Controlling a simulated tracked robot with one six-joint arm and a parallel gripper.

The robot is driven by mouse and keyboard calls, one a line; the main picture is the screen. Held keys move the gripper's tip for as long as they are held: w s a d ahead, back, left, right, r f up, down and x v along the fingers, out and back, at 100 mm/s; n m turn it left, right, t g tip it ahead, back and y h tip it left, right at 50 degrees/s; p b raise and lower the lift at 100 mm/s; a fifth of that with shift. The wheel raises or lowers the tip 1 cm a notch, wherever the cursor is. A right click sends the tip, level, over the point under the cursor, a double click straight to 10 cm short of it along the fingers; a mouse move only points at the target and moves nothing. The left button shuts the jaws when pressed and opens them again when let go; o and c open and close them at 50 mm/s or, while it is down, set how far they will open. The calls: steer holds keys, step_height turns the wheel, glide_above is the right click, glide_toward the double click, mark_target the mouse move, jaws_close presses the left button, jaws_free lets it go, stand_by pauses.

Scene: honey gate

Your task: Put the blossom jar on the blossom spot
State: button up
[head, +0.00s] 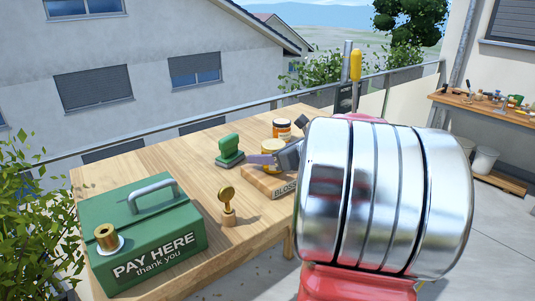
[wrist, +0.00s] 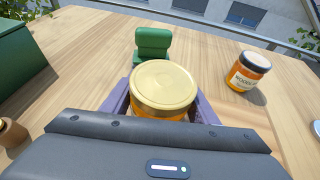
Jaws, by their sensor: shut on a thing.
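The jar with a gold lid (wrist: 164,84) and amber honey is between the purple fingers of my gripper (wrist: 163,104), which is shut on it. In the head view the jar (head: 271,146) is upright at the wooden block (head: 262,184), whose front reads "BLOSS" before my arm cuts it off. The jar is over the block's top; I cannot tell whether it rests on it or hangs just above. The jar's own label is hidden. My gripper comes in from the right in the head view.
A green stamp-like object (head: 229,150) is beside the block. A brass-topped wooden stamp (head: 227,206) and the green "PAY HERE" box (head: 140,235) stand at the left. Bare table lies between them.

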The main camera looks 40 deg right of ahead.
steer(key=o, duration=1.4)
steer(key=shift+c, duration=0.2)
steer(key=shift+s+r, duration=0.25)
steer(key=shift+s, duration=0.2)
steer(key=v, duration=1.1)
steer(key=shift+a, duration=0.1)
